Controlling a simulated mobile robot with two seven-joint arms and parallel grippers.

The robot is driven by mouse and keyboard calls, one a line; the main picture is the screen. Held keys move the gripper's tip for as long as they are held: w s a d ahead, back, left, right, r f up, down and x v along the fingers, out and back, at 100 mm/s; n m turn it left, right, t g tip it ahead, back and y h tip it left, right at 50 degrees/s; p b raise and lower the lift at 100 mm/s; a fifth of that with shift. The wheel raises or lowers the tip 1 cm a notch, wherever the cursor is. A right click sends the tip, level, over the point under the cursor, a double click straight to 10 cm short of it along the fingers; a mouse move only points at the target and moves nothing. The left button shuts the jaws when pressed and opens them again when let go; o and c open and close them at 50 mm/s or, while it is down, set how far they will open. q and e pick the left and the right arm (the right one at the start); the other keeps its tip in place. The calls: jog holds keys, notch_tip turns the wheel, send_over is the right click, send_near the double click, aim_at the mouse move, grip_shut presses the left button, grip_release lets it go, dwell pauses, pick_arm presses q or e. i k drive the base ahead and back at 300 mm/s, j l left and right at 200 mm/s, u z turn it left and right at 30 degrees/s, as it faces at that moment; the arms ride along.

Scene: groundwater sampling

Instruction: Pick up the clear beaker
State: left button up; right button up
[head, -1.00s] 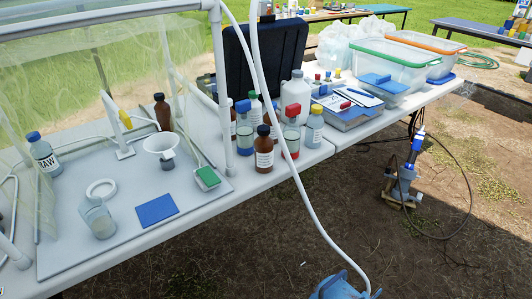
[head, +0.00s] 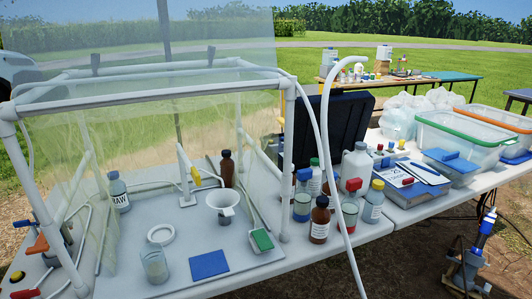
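The clear beaker (head: 154,265) stands upright on the grey board at the front left of the table, inside the white pipe frame with sheer plastic sides. It looks mostly clear, with a pale lower part. A white ring (head: 161,234) lies just behind it and a blue pad (head: 209,265) lies to its right. Neither of my grippers shows in the head view.
The white pipe frame (head: 155,94) encloses the beaker's area; its front looks open. A RAW bottle (head: 119,192), a funnel (head: 224,203) and a green-topped block (head: 262,240) stand around. Several bottles and a white hose (head: 327,170) are to the right.

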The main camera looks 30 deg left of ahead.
aim_at(152, 255)
jog(key=u, duration=1.65)
